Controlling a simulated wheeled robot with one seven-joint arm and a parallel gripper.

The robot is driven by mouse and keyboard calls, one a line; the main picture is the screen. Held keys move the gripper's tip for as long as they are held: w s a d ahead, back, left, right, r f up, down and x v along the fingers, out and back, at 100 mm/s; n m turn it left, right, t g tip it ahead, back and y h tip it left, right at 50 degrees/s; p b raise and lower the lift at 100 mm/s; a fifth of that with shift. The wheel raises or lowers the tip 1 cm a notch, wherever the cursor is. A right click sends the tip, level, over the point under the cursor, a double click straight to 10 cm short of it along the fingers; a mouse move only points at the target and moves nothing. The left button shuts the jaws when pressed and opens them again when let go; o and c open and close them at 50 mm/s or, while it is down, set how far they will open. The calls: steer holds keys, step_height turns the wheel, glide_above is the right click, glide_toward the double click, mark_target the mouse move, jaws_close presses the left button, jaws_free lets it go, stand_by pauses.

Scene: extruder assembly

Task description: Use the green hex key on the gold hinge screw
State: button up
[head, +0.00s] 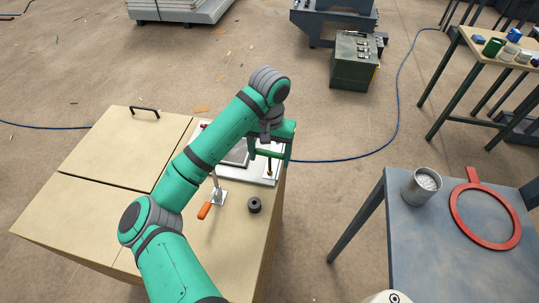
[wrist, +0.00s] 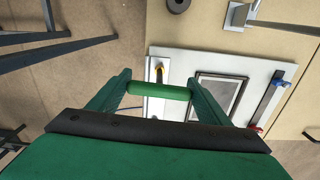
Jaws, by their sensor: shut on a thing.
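The green hex key (wrist: 158,90) is held crosswise between the two fingers of my gripper (wrist: 160,86) in the wrist view; its green bar also shows in the head view (head: 269,154). My gripper (head: 273,149) is shut on it above the right end of the white plate. A gold part (head: 269,174), which looks like the hinge screw, stands on the plate just below the green bar. In the wrist view the gold piece (wrist: 159,68) shows just beyond the bar. Whether the key's tip touches the screw cannot be told.
The white plate (wrist: 171,60) lies on a wooden bench (head: 124,147) and carries a dark-framed panel (wrist: 217,97). A clamp with an orange handle (head: 204,211) and a black ring (head: 254,205) sit near it. A blue-grey table (head: 418,254) holds a metal cup (head: 411,190) and red ring (head: 459,220).

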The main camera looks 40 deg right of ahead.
steer(key=shift+r, duration=1.15)
steer(key=n, duration=0.5)
steer(key=shift+d, duration=0.1)
steer(key=n, duration=0.5)
steer(key=shift+d, duration=0.1)
steer(key=n, duration=0.6)
steer(key=shift+d+f+n, duration=0.1)
steer(key=shift+n, duration=0.2)
steer(key=n, duration=0.5)
steer(key=shift+f+n, duration=0.1)
steer(key=shift+n, duration=0.3)
steer(key=shift+f, duration=0.9)
